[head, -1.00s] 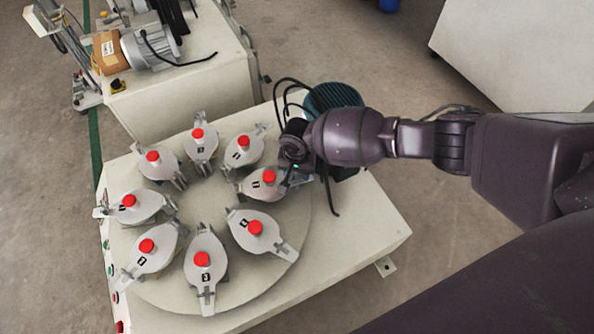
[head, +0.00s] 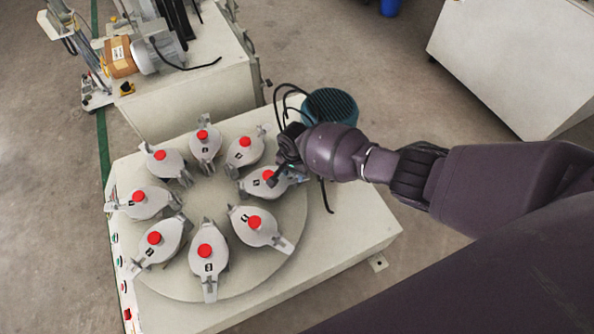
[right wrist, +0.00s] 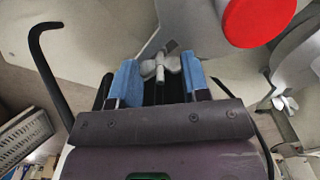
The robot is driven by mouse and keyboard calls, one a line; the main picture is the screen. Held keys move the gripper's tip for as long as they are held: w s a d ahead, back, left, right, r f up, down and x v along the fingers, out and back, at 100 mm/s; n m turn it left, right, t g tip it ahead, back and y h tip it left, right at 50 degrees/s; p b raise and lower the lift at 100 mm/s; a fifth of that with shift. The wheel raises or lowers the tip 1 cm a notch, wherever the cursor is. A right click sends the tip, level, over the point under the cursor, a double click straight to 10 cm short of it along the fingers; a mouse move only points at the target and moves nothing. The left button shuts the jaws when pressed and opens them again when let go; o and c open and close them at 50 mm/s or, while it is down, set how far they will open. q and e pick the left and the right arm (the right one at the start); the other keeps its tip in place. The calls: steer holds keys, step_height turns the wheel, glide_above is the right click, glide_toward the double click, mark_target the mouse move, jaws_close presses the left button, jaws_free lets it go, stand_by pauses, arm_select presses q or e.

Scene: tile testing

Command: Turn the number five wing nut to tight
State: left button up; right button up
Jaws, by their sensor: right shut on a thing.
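My right gripper (head: 282,172) is at the outer end of a grey lidded unit with a red knob (head: 268,175), on the right side of the round plate. In the right wrist view its blue-tipped fingers (right wrist: 161,75) are on either side of a grey wing nut (right wrist: 160,67) and shut on it. The same unit's red knob (right wrist: 256,18) shows at the top right there. In the head view the gripper hides the wing nut. The number on this unit is too small to read surely. My left gripper is not in view.
The round plate (head: 205,280) carries a ring of several similar units on a pale bench (head: 345,222). A teal motor (head: 334,106) and black cables stand just behind the gripper. Another machine (head: 190,90) is at the back left, and a pale cabinet (head: 505,60) at the back right.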

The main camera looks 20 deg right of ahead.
steer(key=shift+a+r+m+p, duration=0.15)
steer(key=shift+m+p, duration=0.15)
steer(key=shift+m, duration=0.4)
steer(key=m+p, duration=0.1)
steer(key=m, duration=0.6)
steer(key=shift+s+f, duration=0.1)
steer(key=shift+f, duration=0.15)
steer(key=shift+m, duration=0.9)
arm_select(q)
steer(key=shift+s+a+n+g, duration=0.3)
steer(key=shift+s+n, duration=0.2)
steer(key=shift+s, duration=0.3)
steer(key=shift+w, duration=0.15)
arm_select(e)
steer(key=shift+m, duration=0.4)
steer(key=o, duration=0.9)
steer(key=shift+c, duration=0.2)
steer(key=shift+o, duration=0.3)
arm_select(q)
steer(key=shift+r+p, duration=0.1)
steer(key=shift+p, duration=0.2)
arm_select(e)
steer(key=shift+r, duration=0.1)
